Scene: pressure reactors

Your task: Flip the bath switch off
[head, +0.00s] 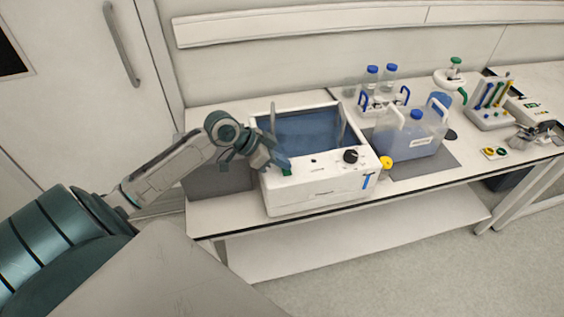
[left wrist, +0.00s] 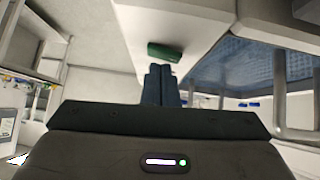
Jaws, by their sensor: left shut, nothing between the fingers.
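The white bath (head: 315,193) stands on the bench with blue liquid in its open basin (head: 300,130). Its front panel carries a green switch (head: 287,172) at the left and a black knob (head: 350,156) at the right. My left gripper (head: 280,162) is shut and empty, with its fingertips right by the green switch. In the left wrist view, the closed fingers (left wrist: 160,85) point at the green switch (left wrist: 165,52), which lies just beyond the tips. I cannot tell whether they touch. My right gripper is in neither view.
A blue-filled jug (head: 410,140) stands on a grey mat right of the bath. Blue-capped bottles (head: 380,80) stand behind. A yellow knob (head: 386,162) sits near the bath's right end. A rack (head: 490,108) is farther right. A door with a handle (head: 121,45) is at the left.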

